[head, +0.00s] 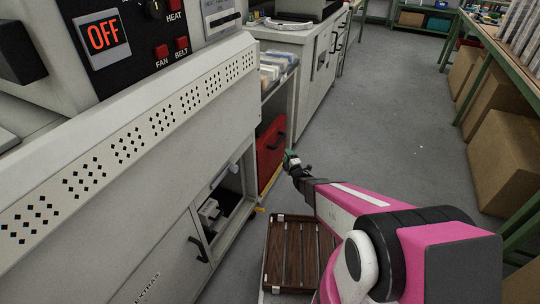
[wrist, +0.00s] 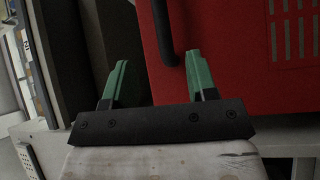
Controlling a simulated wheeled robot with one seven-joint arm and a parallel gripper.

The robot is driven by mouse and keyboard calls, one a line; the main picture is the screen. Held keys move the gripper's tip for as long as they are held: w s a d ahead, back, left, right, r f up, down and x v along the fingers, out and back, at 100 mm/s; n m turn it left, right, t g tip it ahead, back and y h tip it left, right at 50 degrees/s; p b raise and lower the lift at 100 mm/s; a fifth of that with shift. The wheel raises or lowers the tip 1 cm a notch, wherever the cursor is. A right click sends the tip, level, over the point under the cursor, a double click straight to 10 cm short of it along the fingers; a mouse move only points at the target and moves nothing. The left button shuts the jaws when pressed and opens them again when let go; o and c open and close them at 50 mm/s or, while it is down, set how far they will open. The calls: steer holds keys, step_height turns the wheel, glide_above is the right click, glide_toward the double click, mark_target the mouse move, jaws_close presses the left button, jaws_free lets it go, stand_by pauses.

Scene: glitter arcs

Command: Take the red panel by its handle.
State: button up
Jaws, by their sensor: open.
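The red panel (head: 270,156) stands upright in the lower bay of the grey bench, left of my gripper (head: 291,157) in the head view. In the wrist view the red panel (wrist: 240,75) fills the right side, with several pale slots near its right edge. My gripper (wrist: 157,62) has two green fingers spread apart, with nothing held. The handle's lower end appears between the fingertips, nearer the right one. Whether it lies at fingertip depth I cannot tell.
A grey machine with an OFF display (head: 104,36) fills the left. A brown slatted rack (head: 297,252) lies low beside my arm. Cardboard boxes (head: 503,160) stand under a green-framed bench at the right. The grey floor (head: 385,110) between is clear.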

mark_target(278, 142)
steer(key=shift+y, duration=0.4)
steer(key=shift+f+x, duration=0.2)
steer(key=shift+x, duration=5.2)
steer(key=shift+a, duration=0.1)
jaws_close()
